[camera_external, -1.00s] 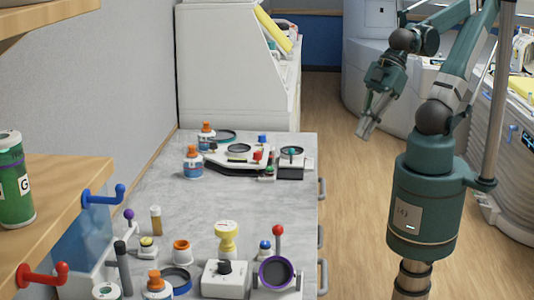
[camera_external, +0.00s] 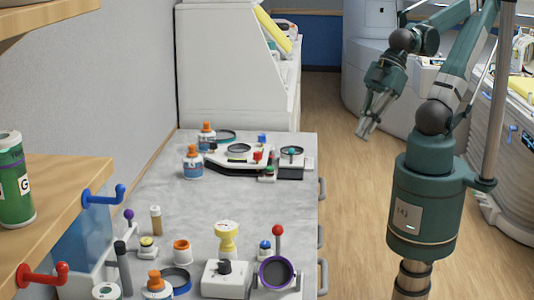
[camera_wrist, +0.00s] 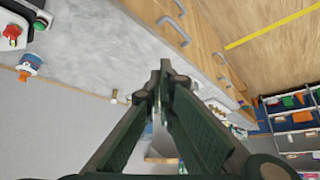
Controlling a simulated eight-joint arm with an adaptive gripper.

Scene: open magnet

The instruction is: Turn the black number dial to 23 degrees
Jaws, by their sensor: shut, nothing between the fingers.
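A white box (camera_external: 222,283) with a black knob (camera_external: 224,267) on top stands near the front of the grey counter. A dark round dial with a purple rim (camera_external: 275,272) stands just to its right. I cannot read numbers on either, so I cannot tell which is the number dial or its angle. My gripper (camera_external: 366,130) hangs over the wooden floor, right of the counter and apart from everything on it. In the wrist view my gripper (camera_wrist: 163,72) has its fingers together, with nothing held.
The grey counter (camera_external: 230,202) has a bare middle. Orange-capped bottles (camera_external: 193,165) and a white instrument with dark discs stand at its far end. A red-ball lever (camera_external: 278,231) and a yellow-topped knob (camera_external: 226,238) rise near the front. Handles project from the counter's right side.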

